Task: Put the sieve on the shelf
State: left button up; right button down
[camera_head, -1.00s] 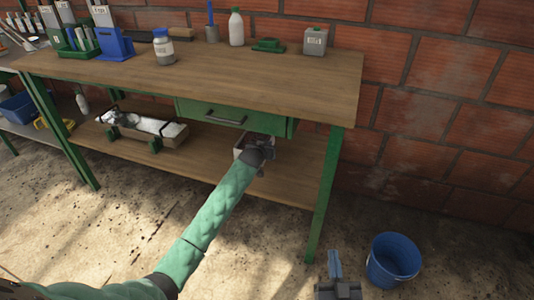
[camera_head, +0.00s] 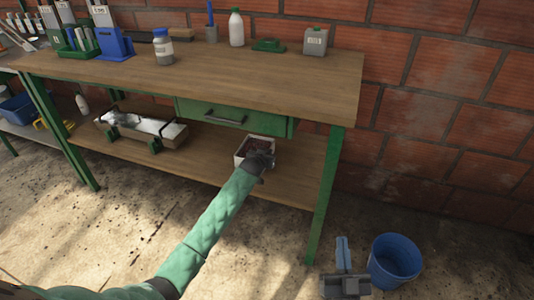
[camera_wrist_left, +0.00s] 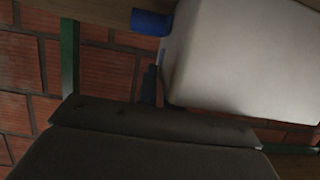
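The sieve appears to be the white square box (camera_head: 240,155) with a dark, mesh-like inside, at the lower shelf (camera_head: 225,180) under the bench drawer. My left gripper (camera_head: 262,160) is at its front right edge and hides that corner. In the left wrist view the pale box side (camera_wrist_left: 250,60) fills the upper right, with a blue finger pad (camera_wrist_left: 151,22) against its left edge. I cannot tell whether the fingers are closed on its wall. My right gripper (camera_head: 342,252) is low at the front, empty, its blue fingers close together.
A long tray (camera_head: 143,128) with a shiny surface stands on the lower shelf to the left. The green bench leg (camera_head: 325,195) stands right of my left gripper, and the green drawer (camera_head: 235,117) hangs above. A blue bucket (camera_head: 394,261) stands on the floor at right.

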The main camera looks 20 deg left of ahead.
pick_arm(q)
jog(key=shift+o, duration=1.4)
jog(key=shift+r, duration=0.15)
